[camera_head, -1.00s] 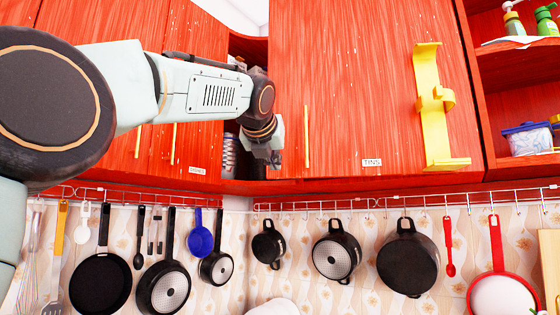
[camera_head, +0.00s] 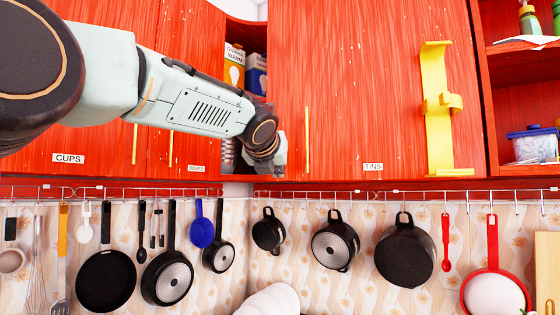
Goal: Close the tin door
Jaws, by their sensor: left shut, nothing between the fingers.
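The red tin door (camera_head: 370,90) has a white "TINS" label (camera_head: 373,167) near its lower edge and a thin yellow handle (camera_head: 307,139) at its left side. A dark open gap at its left edge shows boxes (camera_head: 235,68) and part of a tin inside the cupboard. My left gripper (camera_head: 279,170) is at the lower part of this gap, close to the door's left edge. Its fingers are small and partly hidden by the wrist; it is shut with nothing seen in it. I cannot tell whether it touches the door. My right gripper is not in view.
A yellow holder (camera_head: 438,110) is fixed on the tin door. A wire rail (camera_head: 330,196) below the cupboards carries several hanging pans and utensils, including a black pan (camera_head: 405,252). Open shelves (camera_head: 520,92) are at the right. A cupboard labelled "CUPS" (camera_head: 68,158) is at the left.

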